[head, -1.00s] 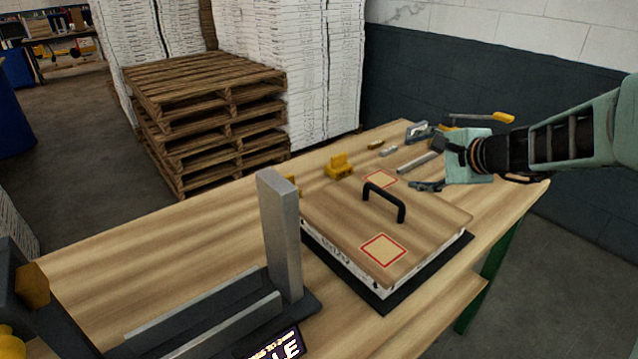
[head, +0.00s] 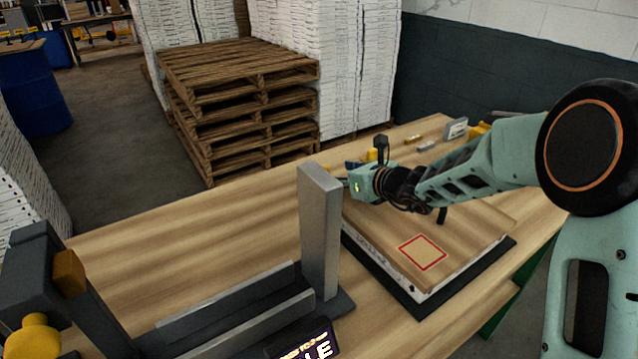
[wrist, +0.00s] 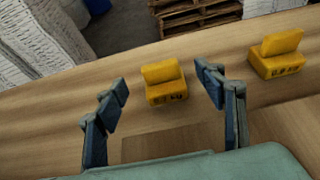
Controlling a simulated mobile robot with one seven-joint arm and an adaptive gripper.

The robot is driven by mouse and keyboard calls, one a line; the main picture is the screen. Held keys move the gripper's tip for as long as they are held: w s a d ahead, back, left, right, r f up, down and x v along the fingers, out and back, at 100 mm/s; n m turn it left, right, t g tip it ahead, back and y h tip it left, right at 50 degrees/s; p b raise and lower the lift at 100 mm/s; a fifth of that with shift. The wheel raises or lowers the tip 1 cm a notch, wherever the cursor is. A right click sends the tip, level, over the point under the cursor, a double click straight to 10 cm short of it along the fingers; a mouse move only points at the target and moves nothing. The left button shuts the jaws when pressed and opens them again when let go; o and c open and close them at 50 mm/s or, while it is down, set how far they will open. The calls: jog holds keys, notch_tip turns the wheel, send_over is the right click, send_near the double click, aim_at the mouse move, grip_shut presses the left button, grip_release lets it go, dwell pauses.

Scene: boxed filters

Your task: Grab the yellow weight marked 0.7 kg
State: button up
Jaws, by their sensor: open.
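Two yellow weights stand on the wooden table in the wrist view. The middle weight (wrist: 166,94) lies ahead of my gripper (wrist: 161,81), framed between its two spread fingers and apart from them. The right weight (wrist: 278,64) stands outside the right finger. Both carry dark markings on the front, too blurred to tell surely which reads 0.7 kg. My gripper is open and empty.
An upright metal post (head: 319,235) stands close left of my gripper. Small tools lie at the far end.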

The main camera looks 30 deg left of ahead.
jog(key=shift+p+x, duration=0.35)
jog(key=shift+x, duration=2.4)
jog(key=shift+s+f, duration=0.1)
jog(key=shift+f, duration=0.05)
grip_shut()
jog(key=shift+r, duration=0.2)
